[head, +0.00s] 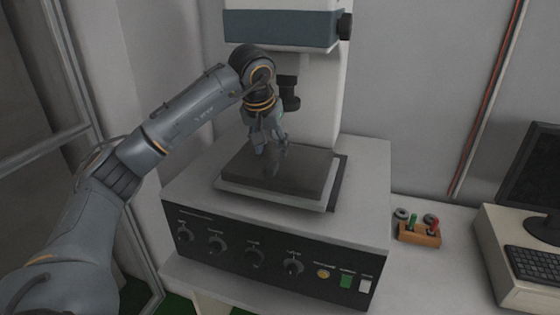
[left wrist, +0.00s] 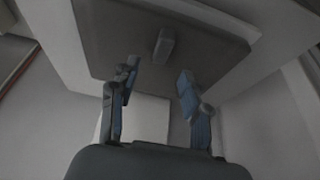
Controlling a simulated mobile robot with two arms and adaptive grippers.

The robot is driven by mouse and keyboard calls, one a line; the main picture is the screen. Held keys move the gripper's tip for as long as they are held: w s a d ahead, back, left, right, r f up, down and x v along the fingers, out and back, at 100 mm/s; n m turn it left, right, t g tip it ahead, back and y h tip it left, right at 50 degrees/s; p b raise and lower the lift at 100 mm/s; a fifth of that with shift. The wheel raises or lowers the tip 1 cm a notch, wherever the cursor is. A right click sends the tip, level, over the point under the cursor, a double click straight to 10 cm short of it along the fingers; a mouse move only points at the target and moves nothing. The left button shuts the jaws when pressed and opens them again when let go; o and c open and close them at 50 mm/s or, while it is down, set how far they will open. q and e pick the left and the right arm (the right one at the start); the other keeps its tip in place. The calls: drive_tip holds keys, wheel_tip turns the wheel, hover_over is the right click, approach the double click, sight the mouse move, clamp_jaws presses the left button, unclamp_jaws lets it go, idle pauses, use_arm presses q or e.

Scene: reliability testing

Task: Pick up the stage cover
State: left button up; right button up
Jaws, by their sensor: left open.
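The stage cover (head: 307,170) is a dark, flat slab lying on the pale stage (head: 285,199) of the testing machine. In the left wrist view the cover (left wrist: 105,35) fills the upper middle, and a small grey block-like handle (left wrist: 164,45) stands on it. My left gripper (head: 268,143) is above the cover in the head view and partly hides the handle. In the left wrist view the left gripper (left wrist: 158,74) is open and empty, with its fingertips apart on the near side of the handle. I cannot tell the exact gap to it. My right gripper is not in view.
The machine's upper head (head: 282,30) and a dark objective-like part (head: 288,92) are close behind my left gripper. The front panel (head: 250,255) has several knobs and buttons. A small wooden holder (head: 420,235) and a keyboard (head: 535,265) are at the right.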

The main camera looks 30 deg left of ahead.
sight(274, 162)
use_arm(q)
drive_tip(key=shift+w+f, duration=0.2)
drive_tip(key=shift+f, duration=0.25)
drive_tip(key=p+x, duration=0.2)
drive_tip(key=x, duration=0.2)
drive_tip(key=shift+w+a+f, duration=0.15)
drive_tip(key=shift+w+a, duration=0.1)
drive_tip(key=shift+w+f, duration=0.1)
drive_tip(key=shift+f, duration=0.2)
drive_tip(key=shift+r, duration=0.1)
clamp_jaws()
